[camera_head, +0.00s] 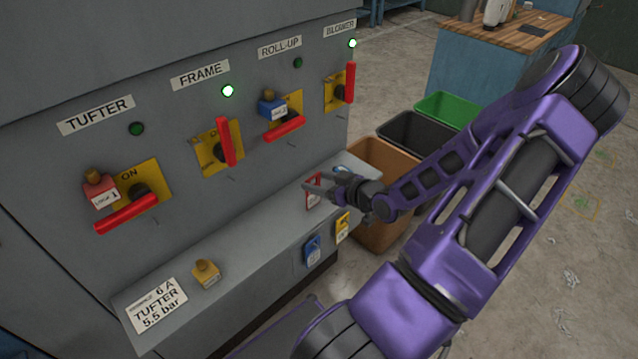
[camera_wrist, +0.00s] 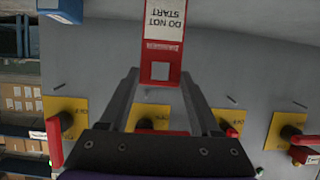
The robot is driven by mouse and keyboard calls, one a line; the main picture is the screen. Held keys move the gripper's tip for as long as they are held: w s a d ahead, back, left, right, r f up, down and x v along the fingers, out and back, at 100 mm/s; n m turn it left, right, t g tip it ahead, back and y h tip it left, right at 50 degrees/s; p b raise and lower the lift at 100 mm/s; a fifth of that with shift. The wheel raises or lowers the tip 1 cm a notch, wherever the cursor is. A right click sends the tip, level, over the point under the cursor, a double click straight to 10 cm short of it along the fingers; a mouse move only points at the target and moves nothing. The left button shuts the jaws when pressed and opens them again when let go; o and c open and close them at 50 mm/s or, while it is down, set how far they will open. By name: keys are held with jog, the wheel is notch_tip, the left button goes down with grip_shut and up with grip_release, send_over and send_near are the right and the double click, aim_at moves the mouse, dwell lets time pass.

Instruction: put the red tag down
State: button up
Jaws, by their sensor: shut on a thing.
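The red tag (camera_head: 314,181), with a white "DO NOT START" panel, is held between the fingers of my gripper (camera_head: 322,186), above or at the right end of the grey ledge (camera_head: 243,232). I cannot tell whether the tag touches the ledge. In the wrist view the red tag (camera_wrist: 162,52) sticks out past the fingertips of my gripper (camera_wrist: 160,74), which are closed on its lower red end. The far end of the tag is cut off by the picture's top edge.
A blue tag (camera_head: 312,252) and a yellow tag (camera_head: 342,227) hang on the ledge's front. A yellow padlock (camera_head: 206,273) sits on the ledge's left part. Red switch handles (camera_head: 227,142) stick out from the panel behind. Brown (camera_head: 384,160), black and green bins stand to the right.

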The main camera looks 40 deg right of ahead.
jog(key=shift+f, duration=0.15)
jog(key=o, duration=1.4)
jog(key=p+v, duration=0.1)
jog(key=v, duration=0.3)
jog(key=p+v, duration=0.1)
jog(key=v, duration=0.3)
jog(key=p+v, duration=0.1)
jog(key=v, duration=0.3)
jog(key=shift+a+r, duration=0.1)
jog(key=shift+r, duration=0.25)
